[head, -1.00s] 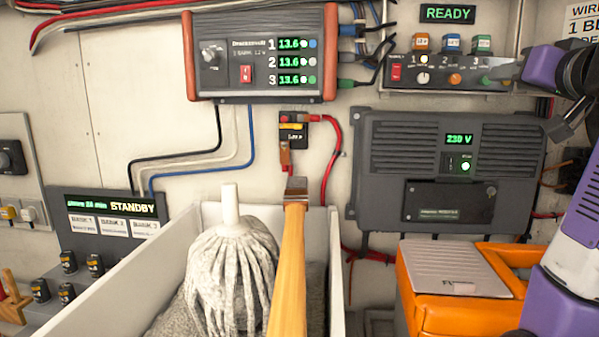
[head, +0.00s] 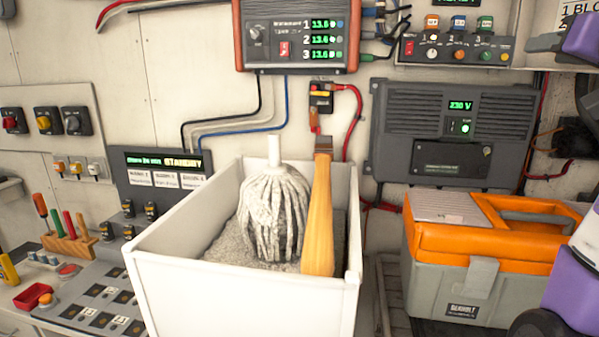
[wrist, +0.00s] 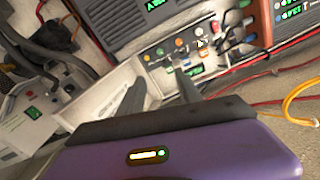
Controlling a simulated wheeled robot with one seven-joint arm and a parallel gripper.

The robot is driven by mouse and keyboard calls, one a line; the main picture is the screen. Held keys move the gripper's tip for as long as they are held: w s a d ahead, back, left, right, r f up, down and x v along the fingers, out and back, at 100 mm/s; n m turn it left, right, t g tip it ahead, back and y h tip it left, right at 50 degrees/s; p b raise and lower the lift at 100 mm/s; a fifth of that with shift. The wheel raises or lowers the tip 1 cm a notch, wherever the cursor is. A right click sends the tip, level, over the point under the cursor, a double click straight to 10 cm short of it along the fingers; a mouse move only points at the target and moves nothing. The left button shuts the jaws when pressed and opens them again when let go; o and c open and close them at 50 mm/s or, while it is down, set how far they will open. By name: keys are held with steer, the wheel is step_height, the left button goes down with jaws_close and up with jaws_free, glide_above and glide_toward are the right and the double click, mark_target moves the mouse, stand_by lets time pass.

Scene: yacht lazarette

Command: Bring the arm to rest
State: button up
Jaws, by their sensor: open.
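My gripper (wrist: 161,88) shows in the wrist view as two dark fingers, spread apart with nothing between them, beyond my purple wrist housing. A control panel with coloured knobs (wrist: 182,50) lies in the background beyond the fingers, and no contact shows. In the head view only parts of my purple and dark arm show at the right edge.
A white bin (head: 240,302) holds a mop head (head: 272,215) and a wooden-handled tool (head: 318,220). An orange and grey toolbox (head: 480,255) stands right of it. A grey inverter (head: 445,130) and a red-ended charger (head: 297,35) hang on the wall. Switch panels fill the left.

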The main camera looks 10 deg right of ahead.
step_height(320, 180, up, 6)
steer(key=s+t+h, duration=0.2)
steer(key=s+t, duration=0.1)
steer(key=s+a+f+n+t, duration=0.1)
steer(key=s+a+f, duration=0.25)
steer(key=f, duration=0.85)
steer(key=s+a+f+n+y, duration=0.15)
steer(key=a+f, duration=0.35)
steer(key=f, duration=0.7)
steer(key=s+a+f+t+h, duration=0.1)
steer(key=s+a+f, duration=0.25)
steer(key=f, duration=0.95)
steer(key=s+a+f+n+g+y, duration=0.1)
steer(key=s+a+f, duration=0.3)
steer(key=s+f, duration=0.4)
steer(key=s+a+f+n+g+y, duration=0.1)
steer(key=s+a+f+g+y, duration=0.2)
steer(key=s+f, duration=0.4)
steer(key=s+a+f+n+g+y, duration=0.1)
steer(key=s+a+f, duration=0.6)
steer(key=s, duration=1)
steer(key=f+g+y, duration=0.1)
steer(key=g, duration=0.1)
steer(key=shift+s+f+g, duration=0.25)
steer(key=shift+f+g, duration=0.05)
steer(key=shift+f, duration=0.05)
steer(key=shift+n+y, duration=0.25)
steer(key=shift+c, duration=0.4)
